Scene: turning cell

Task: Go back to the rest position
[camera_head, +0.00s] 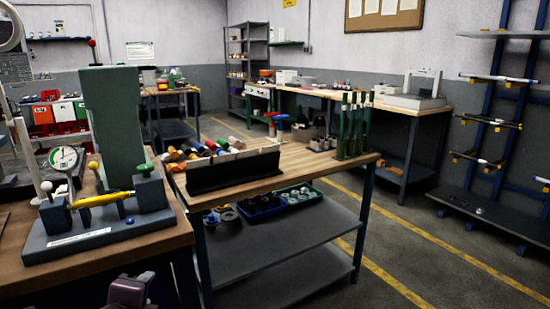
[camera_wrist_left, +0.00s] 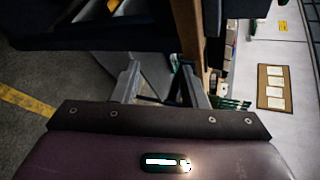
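My left gripper (camera_wrist_left: 157,78) shows in the left wrist view with its two grey fingers spread apart and nothing between them. In the head view, a dark purple part of my left arm shows at the bottom edge, in front of the near wooden bench (camera_head: 150,238); the fingers cannot be made out there. My right gripper is in neither view.
A second wooden-topped table (camera_head: 310,165) holds a black rack (camera_head: 235,170), coloured rolls and green upright holders (camera_head: 352,125). Its lower shelf (camera_head: 285,245) carries blue and green bins. A blue rack (camera_head: 490,120) stands at the right. The floor with yellow lines (camera_head: 425,235) between is clear.

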